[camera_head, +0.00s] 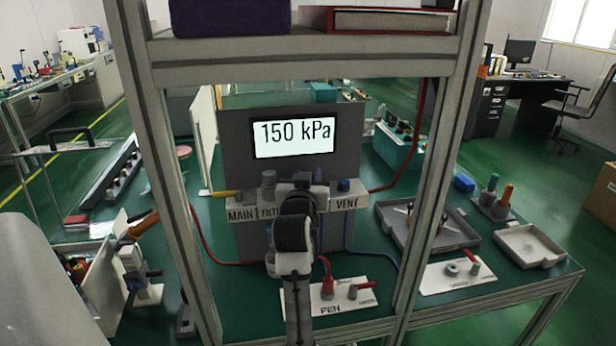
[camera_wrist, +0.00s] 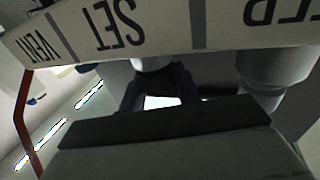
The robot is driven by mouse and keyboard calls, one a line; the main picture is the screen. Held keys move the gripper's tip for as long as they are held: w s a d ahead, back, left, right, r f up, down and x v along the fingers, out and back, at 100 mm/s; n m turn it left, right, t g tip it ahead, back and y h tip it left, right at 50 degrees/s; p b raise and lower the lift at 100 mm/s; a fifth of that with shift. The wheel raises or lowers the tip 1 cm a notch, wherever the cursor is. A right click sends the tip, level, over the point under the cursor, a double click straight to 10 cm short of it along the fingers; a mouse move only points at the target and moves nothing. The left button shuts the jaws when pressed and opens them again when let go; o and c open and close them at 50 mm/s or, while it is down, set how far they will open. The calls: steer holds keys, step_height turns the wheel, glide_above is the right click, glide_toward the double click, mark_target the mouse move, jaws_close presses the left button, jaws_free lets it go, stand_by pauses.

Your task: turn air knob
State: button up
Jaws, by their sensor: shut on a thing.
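The pressure panel (camera_head: 233,150) stands upright, and its display (camera_head: 293,138) reads "150 kPa". Below it is a label strip (camera_head: 240,215) with MAIN, a partly covered FILTER, and VENT. In the wrist view the strip (camera_wrist: 165,22) appears upside down and shows SET. A pale round knob (camera_wrist: 152,64) sits at the SET label. My gripper (camera_wrist: 158,82) is shut on this knob, with dark fingers on either side. In the head view my gripper (camera_head: 300,183) and wrist cover the SET place. The knob's pointer or angle cannot be made out.
A yellow handle (camera_head: 222,194) is at MAIN. The frame posts (camera_head: 440,165) stand either side. A PEN plate (camera_head: 330,300) with a red fitting lies below.

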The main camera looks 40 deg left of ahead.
stand_by(0.4)
steer(key=o, duration=1)
steer(key=shift+c, duration=0.2)
steer(key=b+v, duration=0.3)
steer(key=v, duration=1)
steer(key=shift+s+b, duration=0.4)
steer(key=shift+s, duration=0.05)
